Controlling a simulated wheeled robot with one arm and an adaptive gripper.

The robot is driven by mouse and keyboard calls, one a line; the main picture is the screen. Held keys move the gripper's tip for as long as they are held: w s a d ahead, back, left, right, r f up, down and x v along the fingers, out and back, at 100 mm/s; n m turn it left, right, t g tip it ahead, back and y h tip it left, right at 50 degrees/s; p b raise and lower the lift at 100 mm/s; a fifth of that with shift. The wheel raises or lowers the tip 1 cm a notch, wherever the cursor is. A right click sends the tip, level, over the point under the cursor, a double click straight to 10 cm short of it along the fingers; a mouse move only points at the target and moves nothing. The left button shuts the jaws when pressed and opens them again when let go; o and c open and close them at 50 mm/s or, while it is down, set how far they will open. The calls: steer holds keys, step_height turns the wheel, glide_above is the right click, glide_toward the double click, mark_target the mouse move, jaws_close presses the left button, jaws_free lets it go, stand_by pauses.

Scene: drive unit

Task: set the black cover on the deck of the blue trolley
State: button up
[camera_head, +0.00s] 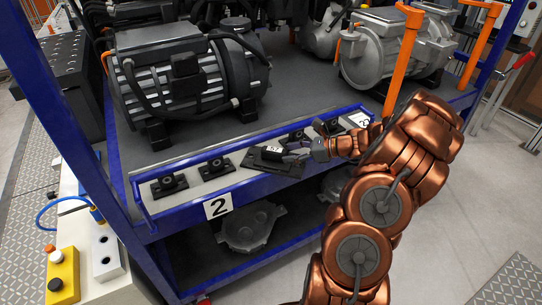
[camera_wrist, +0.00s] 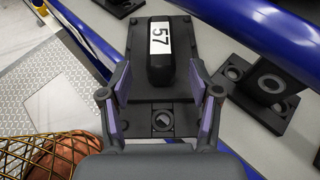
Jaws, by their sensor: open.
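The black cover (camera_head: 277,160) looks to be the flat plate with a raised block labelled 57. It lies on the light grey front strip of the blue trolley, beside the front rail. In the wrist view the cover (camera_wrist: 163,88) fills the middle, with a round hole near its lower end. My gripper (camera_head: 316,150) is at the cover's right end; in the wrist view its open fingers (camera_wrist: 161,88) stand on either side of the plate. I cannot tell whether they touch it. The trolley's dark grey deck (camera_head: 300,88) lies behind the strip.
Several black brackets (camera_head: 217,166) stand along the strip; one bracket (camera_wrist: 268,82) is right of my fingers. A motor (camera_head: 190,78) and a grey machine (camera_head: 395,50) occupy the deck, with bare room between them. Orange posts (camera_head: 402,65) and blue uprights rise around it. A grey casting (camera_head: 250,226) lies below.

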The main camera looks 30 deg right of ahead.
mark_target(275, 154)
steer(key=shift+p+x, duration=0.85)
steer(key=shift+x, duration=2.4)
steer(key=shift+d, duration=0.1)
jaws_close()
